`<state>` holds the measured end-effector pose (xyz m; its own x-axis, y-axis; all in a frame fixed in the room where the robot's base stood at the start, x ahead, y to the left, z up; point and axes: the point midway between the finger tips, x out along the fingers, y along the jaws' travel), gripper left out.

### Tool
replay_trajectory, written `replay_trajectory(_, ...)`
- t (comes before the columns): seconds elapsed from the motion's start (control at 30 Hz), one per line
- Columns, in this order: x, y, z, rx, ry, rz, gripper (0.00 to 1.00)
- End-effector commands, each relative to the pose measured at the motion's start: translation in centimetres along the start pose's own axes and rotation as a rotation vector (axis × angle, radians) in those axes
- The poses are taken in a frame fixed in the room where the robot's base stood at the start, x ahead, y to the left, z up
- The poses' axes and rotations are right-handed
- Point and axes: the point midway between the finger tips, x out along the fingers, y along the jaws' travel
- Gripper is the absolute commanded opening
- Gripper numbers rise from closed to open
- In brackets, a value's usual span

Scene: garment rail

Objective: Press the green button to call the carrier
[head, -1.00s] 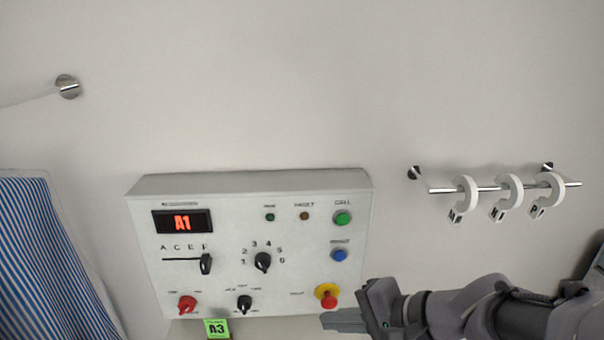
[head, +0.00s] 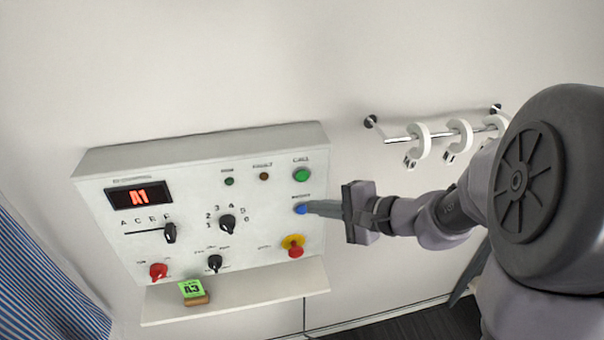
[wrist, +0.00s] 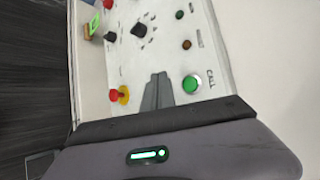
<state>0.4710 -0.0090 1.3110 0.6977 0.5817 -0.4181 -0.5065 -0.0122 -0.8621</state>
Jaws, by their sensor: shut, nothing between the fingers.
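The green CALL button (head: 302,175) is at the upper right of the grey control panel (head: 115,238). It also shows in the wrist view (wrist: 192,84), just right of my fingertips. My gripper (head: 310,207) is shut and empty, its fingers pointing left at the panel. In the head view the fingertips overlap the blue button (head: 300,209), below the green one; I cannot tell whether they touch it. In the wrist view the closed fingers (wrist: 157,82) hide the blue button. The display (head: 139,195) reads A1.
A red mushroom button on a yellow base (head: 294,247) sits below the blue one. Black knobs (head: 228,224) and a red knob (head: 158,271) are further left. A shelf (head: 245,302) holds a green A3 card (head: 192,289). A rail with white rings (head: 421,140) is at right.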

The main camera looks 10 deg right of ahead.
Motion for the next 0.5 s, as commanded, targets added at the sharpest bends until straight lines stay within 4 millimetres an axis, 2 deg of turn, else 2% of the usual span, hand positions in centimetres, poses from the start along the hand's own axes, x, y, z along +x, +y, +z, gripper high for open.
replay_trajectory(0.2,2.2,-2.0,-1.5,0.001,-0.002,0.001,0.0)
replay_trajectory(0.5,4.4,-3.1,-3.2,0.0,-0.001,0.001,0.0)
